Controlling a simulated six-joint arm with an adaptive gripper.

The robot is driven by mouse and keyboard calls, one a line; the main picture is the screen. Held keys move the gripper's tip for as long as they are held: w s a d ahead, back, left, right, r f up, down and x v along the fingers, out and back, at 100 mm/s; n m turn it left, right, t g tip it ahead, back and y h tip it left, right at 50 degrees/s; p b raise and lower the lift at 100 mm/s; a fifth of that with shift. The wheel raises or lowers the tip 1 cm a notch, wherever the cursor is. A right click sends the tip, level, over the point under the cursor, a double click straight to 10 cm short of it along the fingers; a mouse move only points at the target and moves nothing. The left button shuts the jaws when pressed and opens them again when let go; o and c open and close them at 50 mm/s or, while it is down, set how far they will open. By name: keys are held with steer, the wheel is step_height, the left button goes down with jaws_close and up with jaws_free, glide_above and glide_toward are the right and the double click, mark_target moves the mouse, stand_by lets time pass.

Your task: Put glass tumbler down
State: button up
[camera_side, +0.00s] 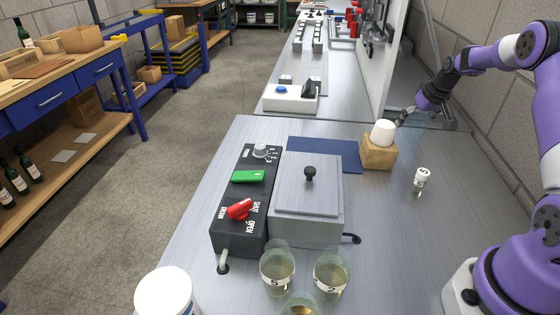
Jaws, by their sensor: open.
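Several glass tumblers stand near the front of the bench: one labelled 5 (277,268), one labelled 2 (331,273) and one cut off by the bottom edge (299,306). Each seems to hold some pale liquid. My gripper (403,117) is far from them, at the back right, beside a wooden block (378,153) with a white cup-like piece (383,132) on top. The gripper is open, with no tumbler clearly visible in it. It is small and dark here, so whether it touches the block cannot be told.
A metal box with a lidded top (309,187) stands mid-bench beside a black control panel (240,205) with a red lever. A small white-topped vial (421,180) stands at right. A white tub (165,293) is at lower left. Bench right of the box is mostly clear.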

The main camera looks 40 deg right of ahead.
steer(key=v, duration=1.2)
steer(key=a+r+n, duration=0.2)
steer(key=a+r, duration=0.3)
steer(key=a, duration=0.7)
steer(key=s+a+f+n+y, duration=0.1)
steer(key=s+a, duration=0.4)
steer(key=a, duration=0.4)
steer(key=s+a+n+t, duration=0.1)
steer(key=s+a, duration=0.5)
steer(key=a, duration=0.4)
steer(key=shift+s+f+n+y, duration=0.3)
steer(key=shift+f+n+y, duration=0.1)
steer(key=shift+r, duration=0.1)
